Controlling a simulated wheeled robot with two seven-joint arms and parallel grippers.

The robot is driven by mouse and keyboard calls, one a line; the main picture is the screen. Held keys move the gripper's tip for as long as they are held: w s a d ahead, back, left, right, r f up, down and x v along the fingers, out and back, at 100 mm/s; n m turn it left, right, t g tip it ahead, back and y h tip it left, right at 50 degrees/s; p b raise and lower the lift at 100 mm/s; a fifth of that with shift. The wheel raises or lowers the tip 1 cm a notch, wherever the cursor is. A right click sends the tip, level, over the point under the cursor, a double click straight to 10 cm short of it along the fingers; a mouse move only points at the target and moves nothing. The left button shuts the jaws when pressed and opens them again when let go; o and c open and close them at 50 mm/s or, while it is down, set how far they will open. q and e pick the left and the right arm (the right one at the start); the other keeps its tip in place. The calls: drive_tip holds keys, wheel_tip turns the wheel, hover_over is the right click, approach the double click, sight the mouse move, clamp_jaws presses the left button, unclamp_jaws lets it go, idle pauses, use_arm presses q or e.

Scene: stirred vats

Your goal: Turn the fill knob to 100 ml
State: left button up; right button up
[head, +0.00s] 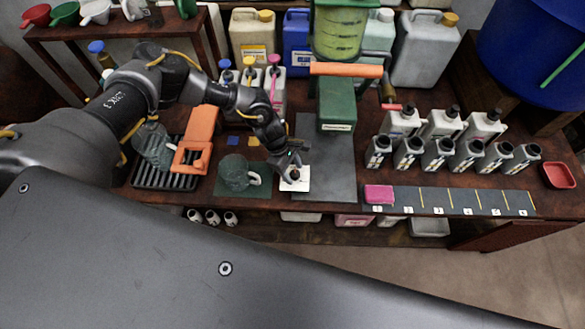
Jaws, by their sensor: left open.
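A small white plate (303,186) lies at the front of the bench, and a small dark knob (295,175) on it looks like the fill knob. My left gripper (290,168) is open and reaches down right at the knob, partly covering it. I cannot tell whether the fingers touch it or where its pointer stands. A green dispenser (338,104) with an orange lever (346,69) and a clear green-filled vessel (337,35) stands behind. My right gripper is not in view.
Several grey bottles (440,155) stand at right behind a numbered strip (455,203) with a pink block (378,194). A grey mat (331,178) is bare.

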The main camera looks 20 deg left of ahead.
use_arm(q)
drive_tip(key=c, duration=1)
drive_tip(key=shift+n, duration=0.3)
drive_tip(key=n, duration=0.1)
drive_tip(key=n+t, duration=0.1)
drive_tip(key=n, duration=0.1)
drive_tip(key=shift+s+t+b, duration=0.2)
drive_tip(key=shift+t+b, duration=0.1)
drive_tip(key=shift+b, duration=0.1)
drive_tip(key=n+t, duration=0.1)
drive_tip(key=n, duration=0.3)
drive_tip(key=shift+s+d, duration=0.1)
drive_tip(key=shift+s, duration=0.05)
drive_tip(key=n+t+y, duration=0.1)
drive_tip(key=n, duration=0.1)
drive_tip(key=shift+n, duration=0.4)
drive_tip(key=shift+s+d+n+t+y+p, duration=0.1)
drive_tip(key=shift+n+t+y+p, duration=0.15)
drive_tip(key=shift+n, duration=0.65)
drive_tip(key=shift+d+n+t+y+p, duration=0.15)
drive_tip(key=shift+n+t+y, duration=0.15)
drive_tip(key=shift+n, duration=0.6)
drive_tip(key=shift+o, duration=0.2)
drive_tip(key=shift+a, duration=0.1)
